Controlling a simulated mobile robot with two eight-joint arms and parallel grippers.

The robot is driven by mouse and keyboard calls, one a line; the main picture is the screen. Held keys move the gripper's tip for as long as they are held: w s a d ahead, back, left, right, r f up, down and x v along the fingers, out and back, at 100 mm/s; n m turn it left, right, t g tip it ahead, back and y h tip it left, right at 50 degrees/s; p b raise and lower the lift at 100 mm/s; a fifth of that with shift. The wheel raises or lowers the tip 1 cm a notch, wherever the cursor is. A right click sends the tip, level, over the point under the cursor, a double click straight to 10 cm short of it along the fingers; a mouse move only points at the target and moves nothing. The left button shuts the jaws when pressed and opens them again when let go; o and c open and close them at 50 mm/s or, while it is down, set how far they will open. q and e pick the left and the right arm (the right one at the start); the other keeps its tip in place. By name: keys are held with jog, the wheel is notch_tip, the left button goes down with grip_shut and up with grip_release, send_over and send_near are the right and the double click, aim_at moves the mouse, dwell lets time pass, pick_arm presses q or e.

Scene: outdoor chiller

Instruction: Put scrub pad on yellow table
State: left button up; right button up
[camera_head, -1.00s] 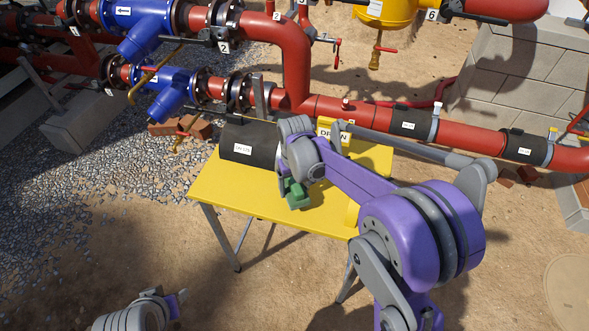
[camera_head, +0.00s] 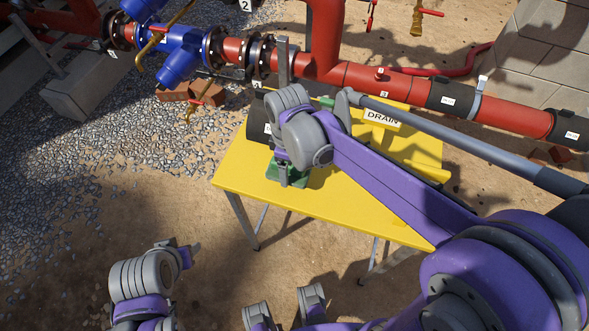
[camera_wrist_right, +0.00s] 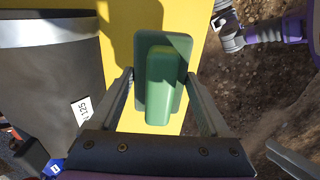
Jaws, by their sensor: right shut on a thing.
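The green scrub pad (camera_head: 272,170), a flat plate with a raised block on it, is at the front left part of the yellow table (camera_head: 240,177). My right gripper (camera_head: 290,174) is over it, with the wrist hiding part of the pad. In the right wrist view, the scrub pad (camera_wrist_right: 166,85) lies between the two fingers of my right gripper (camera_wrist_right: 160,80), which are shut on it. The yellow tabletop (camera_wrist_right: 118,20) is right behind the pad; I cannot tell whether they touch. My left gripper (camera_head: 182,252) is low at the left, away from the table, its jaws unclear.
A dark cylinder with a white label (camera_wrist_right: 45,75) stands close left of my right gripper. A yellow DRAIN sign (camera_head: 381,119) is at the table's back. Red pipes (camera_head: 400,85) run behind it. The table's front right is under my right arm.

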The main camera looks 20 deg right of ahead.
jog(key=shift+w+f, duration=0.1)
jog(key=shift+f, duration=2.05)
jog(key=shift+b, duration=0.3)
